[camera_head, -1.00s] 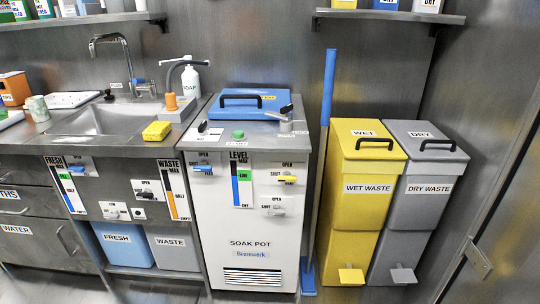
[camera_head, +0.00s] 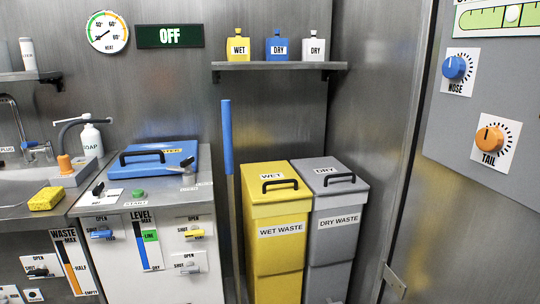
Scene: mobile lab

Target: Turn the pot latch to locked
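The soak pot cabinet (camera_head: 160,270) stands at the lower left, with its blue lid (camera_head: 165,155) shut on top. A small black-handled lever (camera_head: 187,164), which looks like the latch, sits on a grey base at the lid's right side. Small labels near it are too small to read, so I cannot tell its setting. Another black lever (camera_head: 98,188) is on a white plate at the top's left front, beside a green START button (camera_head: 138,194). Neither of my grippers is in view.
A sink with a yellow sponge (camera_head: 46,199) is left of the pot. A blue-handled pole (camera_head: 227,140), a yellow wet waste bin (camera_head: 277,240) and a grey dry waste bin (camera_head: 335,240) stand to its right. A panel with NOSE (camera_head: 454,67) and TAIL (camera_head: 489,138) knobs is at the far right.

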